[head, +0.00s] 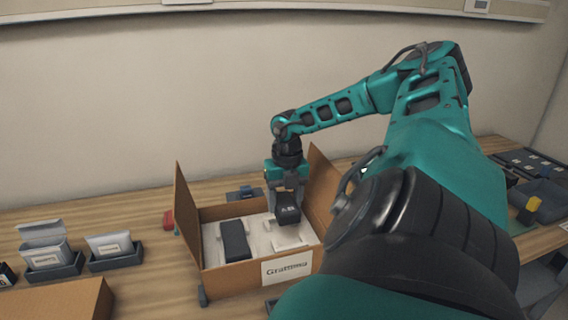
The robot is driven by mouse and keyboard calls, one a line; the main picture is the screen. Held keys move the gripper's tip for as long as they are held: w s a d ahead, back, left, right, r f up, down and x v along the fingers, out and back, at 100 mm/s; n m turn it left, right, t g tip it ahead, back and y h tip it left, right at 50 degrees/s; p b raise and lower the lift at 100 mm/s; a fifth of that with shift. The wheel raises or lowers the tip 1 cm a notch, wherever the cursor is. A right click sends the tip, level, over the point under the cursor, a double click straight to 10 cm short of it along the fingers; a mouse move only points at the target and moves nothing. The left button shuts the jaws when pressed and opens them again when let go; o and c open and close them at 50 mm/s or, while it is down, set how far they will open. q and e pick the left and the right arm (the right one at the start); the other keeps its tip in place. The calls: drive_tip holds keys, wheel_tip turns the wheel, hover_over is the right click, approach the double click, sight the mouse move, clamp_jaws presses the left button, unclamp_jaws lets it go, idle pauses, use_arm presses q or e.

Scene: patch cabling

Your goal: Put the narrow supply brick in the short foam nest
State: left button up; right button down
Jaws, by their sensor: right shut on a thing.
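My right gripper (287,190) points down over the open cardboard box (231,283) and is shut on a dark brick with pale lettering, which I take as the narrow supply brick (288,213). The brick hangs over the right part of the white foam, above a recess that I take as the short foam nest (290,239). The brick hides part of this nest, and I cannot tell whether it touches the foam. Another dark, longer brick (235,240) lies in the left part of the foam. My left gripper is not in view.
The box's side flaps stand up, left (187,215) and right (321,190), close to my right gripper. Grey bins with packets (116,262) stand at the left. A closed cardboard box (62,301) is at the front left. Dark trays (540,195) are at the far right.

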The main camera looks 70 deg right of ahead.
sight(284, 234)
drive_tip(key=shift+f, duration=0.2)
drive_tip(key=shift+a+f, duration=0.1)
drive_tip(key=shift+f, duration=0.7)
wheel_tip(284, 234, down, 2)
drive_tip(key=shift+f+b, duration=0.1)
drive_tip(key=shift+b, duration=0.35)
drive_tip(key=shift+f, duration=0.3)
drive_tip(key=shift+f, duration=0.1)
idle(0.4)
drive_tip(key=shift+f+b, duration=0.7)
drive_tip(key=shift+f, duration=0.45)
drive_tip(key=shift+c, duration=1.1)
unclamp_jaws()
